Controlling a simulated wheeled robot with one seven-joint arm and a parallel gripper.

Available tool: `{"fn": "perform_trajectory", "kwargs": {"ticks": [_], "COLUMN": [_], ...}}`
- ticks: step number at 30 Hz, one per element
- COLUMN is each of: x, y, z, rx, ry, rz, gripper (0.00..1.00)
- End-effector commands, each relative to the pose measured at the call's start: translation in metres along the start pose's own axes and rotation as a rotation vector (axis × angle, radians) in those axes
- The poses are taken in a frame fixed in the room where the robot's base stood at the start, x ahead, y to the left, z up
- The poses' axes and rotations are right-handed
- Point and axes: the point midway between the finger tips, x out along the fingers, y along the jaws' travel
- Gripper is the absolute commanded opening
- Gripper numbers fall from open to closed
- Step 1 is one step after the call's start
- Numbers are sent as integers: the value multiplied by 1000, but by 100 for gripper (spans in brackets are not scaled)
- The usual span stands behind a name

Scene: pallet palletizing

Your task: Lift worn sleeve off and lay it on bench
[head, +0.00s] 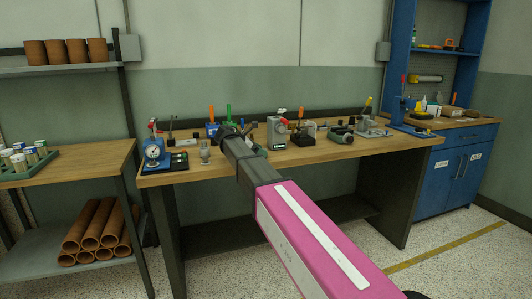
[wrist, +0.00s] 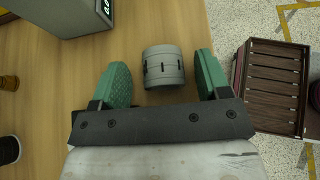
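A grey cylindrical sleeve (wrist: 163,62) with dark slots shows in the wrist view, above the wooden bench top. It is between the two green fingers of my gripper (wrist: 165,78), toward their tips, with a gap on each side. The gripper is open and holds nothing. I cannot tell what the sleeve sits on.
A grey device (wrist: 70,15) with a lit display stands close by in the wrist view. A dial gauge stand (head: 153,153) and a small clear-grey cylinder (head: 205,151) are at the bench's left. Several tools crowd its right. A brown slatted crate (wrist: 272,85) is beyond the bench edge.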

Motion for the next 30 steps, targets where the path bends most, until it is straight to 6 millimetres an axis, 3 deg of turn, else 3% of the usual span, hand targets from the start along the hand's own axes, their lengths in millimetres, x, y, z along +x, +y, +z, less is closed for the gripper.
{"fn": "perform_trajectory", "kwargs": {"ticks": [11, 24, 30], "x": [-5, -80, -102], "y": [0, 1, 1], "z": [0, 0, 0], "rx": [0, 0, 0], "ry": [0, 0, 0], "rz": [1, 2, 1], "gripper": [71, 71, 71]}}
